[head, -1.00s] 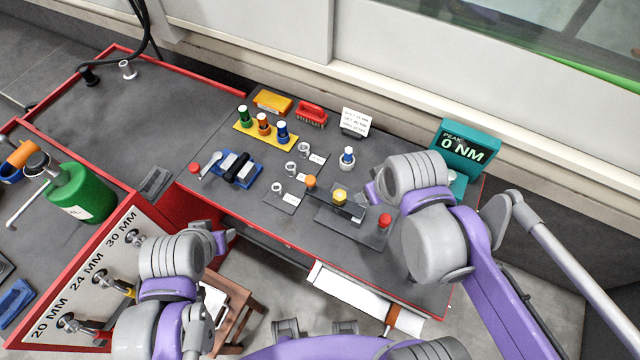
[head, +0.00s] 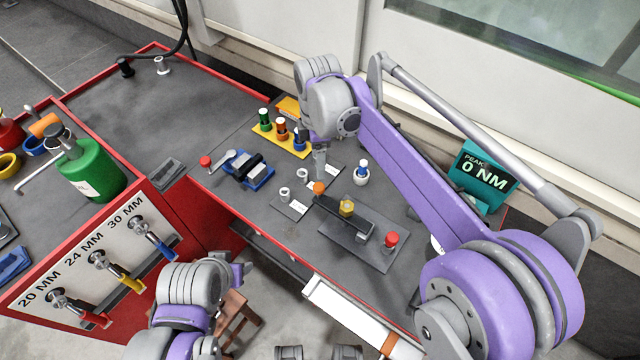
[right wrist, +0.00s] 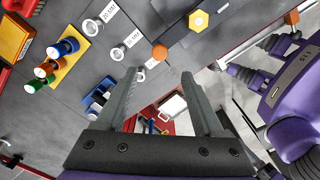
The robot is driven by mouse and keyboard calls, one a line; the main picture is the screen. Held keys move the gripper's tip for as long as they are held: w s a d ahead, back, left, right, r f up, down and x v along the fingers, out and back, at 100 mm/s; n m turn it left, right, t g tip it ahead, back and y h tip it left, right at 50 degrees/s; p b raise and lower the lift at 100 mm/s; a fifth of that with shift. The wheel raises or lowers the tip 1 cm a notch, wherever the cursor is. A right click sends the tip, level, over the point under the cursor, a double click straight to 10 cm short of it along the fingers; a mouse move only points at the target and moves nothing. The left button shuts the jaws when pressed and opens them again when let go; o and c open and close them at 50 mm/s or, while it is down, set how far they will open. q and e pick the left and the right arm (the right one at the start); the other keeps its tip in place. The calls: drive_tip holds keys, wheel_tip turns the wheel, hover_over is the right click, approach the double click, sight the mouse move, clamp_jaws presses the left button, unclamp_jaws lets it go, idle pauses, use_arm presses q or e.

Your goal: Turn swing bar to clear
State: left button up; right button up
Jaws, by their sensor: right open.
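The dark swing bar (head: 331,203) lies on a dark plate (head: 338,236), with an orange knob (head: 319,188) at its left end and a yellow hex head (head: 347,208) on it. My right gripper (head: 320,172) is open, just behind the orange knob in the head view. In the right wrist view the orange knob (right wrist: 159,52) lies in line with the gap between the open fingertips (right wrist: 160,75), just beyond them. I see no contact. My left gripper (head: 246,272) is low in front of the bench, away from the bar; its jaws are too small to read.
A red knob (head: 391,239) stands on the plate's right end. Metal rings on labelled cards (head: 299,207), a blue tool rest (head: 250,170) and coloured sockets on a yellow strip (head: 296,146) lie nearby. A teal display (head: 485,176) reads 0 NM.

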sight(319, 186)
wheel_tip(319, 186, down, 10)
idle(0.4)
clamp_jaws()
idle(1.3)
